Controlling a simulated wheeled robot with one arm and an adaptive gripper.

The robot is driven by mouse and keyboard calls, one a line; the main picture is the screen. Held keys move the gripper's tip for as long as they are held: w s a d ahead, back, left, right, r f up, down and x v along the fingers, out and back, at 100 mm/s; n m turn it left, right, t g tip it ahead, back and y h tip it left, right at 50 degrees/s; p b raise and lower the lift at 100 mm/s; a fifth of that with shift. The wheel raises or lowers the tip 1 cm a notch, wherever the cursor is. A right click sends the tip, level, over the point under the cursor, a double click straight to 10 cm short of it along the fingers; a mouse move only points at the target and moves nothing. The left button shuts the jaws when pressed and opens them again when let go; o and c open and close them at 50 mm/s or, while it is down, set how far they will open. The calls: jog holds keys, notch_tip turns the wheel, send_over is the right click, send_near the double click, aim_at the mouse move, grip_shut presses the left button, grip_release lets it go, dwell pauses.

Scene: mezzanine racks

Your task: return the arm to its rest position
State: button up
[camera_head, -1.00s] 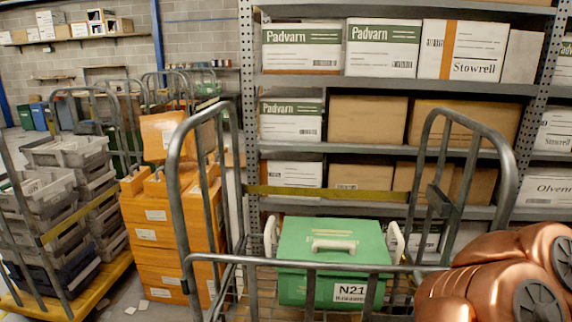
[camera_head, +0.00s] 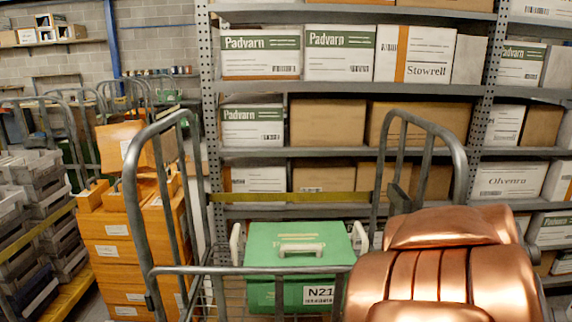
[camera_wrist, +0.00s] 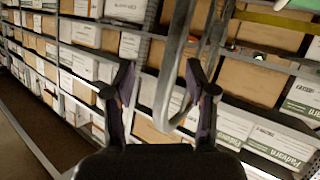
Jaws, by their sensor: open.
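My gripper (camera_wrist: 160,85) shows in the wrist view with its two dark fingers apart and nothing between them. Beyond the fingers is the grey metal tube of a trolley frame, with rack shelves and boxes behind it; I cannot tell how near the tube is. In the head view my copper-coloured arm (camera_head: 445,265) fills the lower right, and the gripper itself is out of that view. A green case (camera_head: 293,255) labelled N21 with white handles rests in the wire cage trolley (camera_head: 140,190), apart from the visible part of my arm.
A grey rack (camera_head: 340,90) of Padvarn and Stowrell boxes stands behind the trolley. Orange crates (camera_head: 115,250) and stacked grey crates (camera_head: 40,195) stand at the left. The trolley's upright tube (camera_head: 458,175) is close to my arm in the picture.

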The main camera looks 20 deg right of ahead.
jog(key=s+a+f+n+g+y, duration=0.1)
jog(key=s+a+f+g+y, duration=0.3)
jog(key=a, duration=0.6)
jog(key=s+a+f+n+g+y, duration=0.1)
jog(key=s+a+f+y, duration=0.1)
jog(key=a+f, duration=0.55)
jog(key=s+a+f+n+g+y, duration=0.1)
jog(key=s+a+n+g+y, duration=0.3)
jog(key=s+a, duration=1.1)
jog(key=a+g, duration=0.1)
jog(key=a, duration=0.3)
jog(key=shift+f+n+g, duration=0.25)
jog(key=shift+n+g, duration=0.05)
jog(key=shift+g, duration=0.1)
